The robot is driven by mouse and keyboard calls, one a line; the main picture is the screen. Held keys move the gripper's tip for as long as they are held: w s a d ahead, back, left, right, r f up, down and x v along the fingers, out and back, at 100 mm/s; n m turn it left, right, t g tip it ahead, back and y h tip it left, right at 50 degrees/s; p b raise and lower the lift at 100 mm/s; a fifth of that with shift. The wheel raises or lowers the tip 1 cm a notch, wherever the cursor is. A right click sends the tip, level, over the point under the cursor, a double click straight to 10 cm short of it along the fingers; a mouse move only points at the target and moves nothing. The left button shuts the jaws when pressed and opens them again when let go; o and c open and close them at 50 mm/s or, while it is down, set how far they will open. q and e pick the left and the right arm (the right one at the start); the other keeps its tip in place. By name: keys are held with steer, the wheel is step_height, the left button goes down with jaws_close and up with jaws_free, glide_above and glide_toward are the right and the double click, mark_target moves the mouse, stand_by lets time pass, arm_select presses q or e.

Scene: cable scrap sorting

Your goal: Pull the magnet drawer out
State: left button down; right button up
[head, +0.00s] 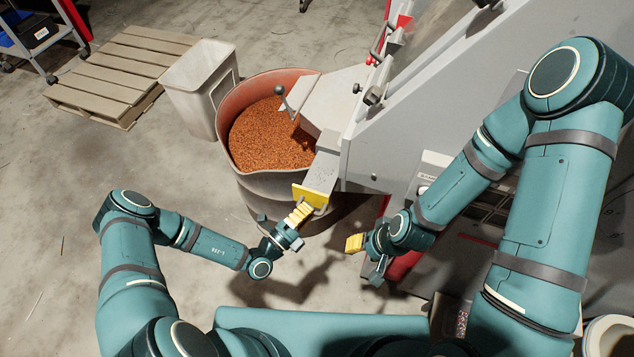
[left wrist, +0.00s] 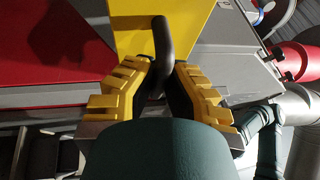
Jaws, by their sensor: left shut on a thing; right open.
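The magnet drawer's yellow front plate (head: 312,196) is at the lower end of the grey machine, beside the drum. A grey body (head: 322,172) shows behind the plate, toward the machine. My left gripper (head: 302,211) is at the plate, shut on its dark handle. In the left wrist view, the curved black handle (left wrist: 162,45) stands in front of the yellow plate (left wrist: 190,22) and runs down between the yellow fingers of my left gripper (left wrist: 164,88). My right gripper (head: 355,243) is open and empty, to the right of the left one, apart from the drawer.
A drum (head: 228,110) full of copper-coloured granules stands left of the machine (head: 430,110). A pale bin (head: 196,85) and a wooden pallet (head: 118,75) are further left. The floor (head: 90,150) at left is mostly clear.

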arm_select(q)
steer(key=s+a+p, duration=0.1)
steer(key=s+a, duration=0.1)
steer(key=s, duration=0.5)
steer(key=shift+s, duration=0.25)
steer(key=shift+a, duration=0.1)
steer(key=c, duration=1)
jaws_free()
steer(key=v, duration=1.2)
